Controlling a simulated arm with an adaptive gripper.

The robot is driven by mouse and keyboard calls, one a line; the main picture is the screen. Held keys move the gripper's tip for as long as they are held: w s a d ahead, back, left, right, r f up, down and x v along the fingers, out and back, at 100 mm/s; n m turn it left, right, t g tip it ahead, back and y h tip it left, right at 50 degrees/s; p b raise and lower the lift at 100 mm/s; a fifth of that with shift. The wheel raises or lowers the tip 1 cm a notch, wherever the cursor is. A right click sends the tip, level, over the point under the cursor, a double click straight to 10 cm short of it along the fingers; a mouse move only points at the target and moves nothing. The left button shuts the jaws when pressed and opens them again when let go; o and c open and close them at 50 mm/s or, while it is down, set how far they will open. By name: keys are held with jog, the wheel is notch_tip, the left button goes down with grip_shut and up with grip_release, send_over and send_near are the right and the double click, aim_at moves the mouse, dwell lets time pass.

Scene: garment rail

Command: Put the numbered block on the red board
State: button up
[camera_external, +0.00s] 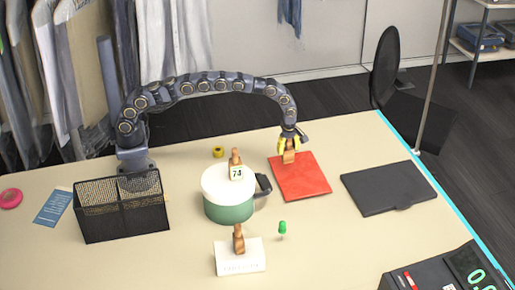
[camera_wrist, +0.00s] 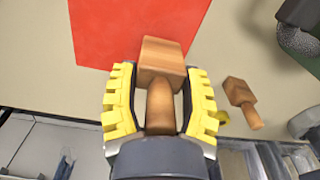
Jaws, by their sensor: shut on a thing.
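My gripper (camera_external: 289,143) is shut on a wooden block with a rounded handle (camera_external: 289,157), its yellow pads on either side of the handle. In the wrist view the held block (camera_wrist: 162,57) overlaps the near edge of the red board (camera_wrist: 130,25). In the external view it is over the far part of the red board (camera_external: 302,183). I cannot tell whether it touches the board. No number shows on its visible faces.
The green tub (camera_external: 229,211) stands left of the board. A black flat case (camera_external: 388,187) lies to its right. A third wooden-handled piece (camera_external: 239,239) is on a white pad. A green pin (camera_external: 282,228), a yellow roll (camera_external: 217,152) and a mesh bin (camera_external: 122,210) are also on the table.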

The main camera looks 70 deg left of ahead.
aim_at(290, 157)
jog(key=shift+w+f, duration=0.4)
jog(key=shift+f, duration=1.5)
jog(key=shift+f, duration=0.2)
jog(key=o, duration=1)
jog(key=shift+o, duration=0.2)
jog(key=shift+r, duration=0.1)
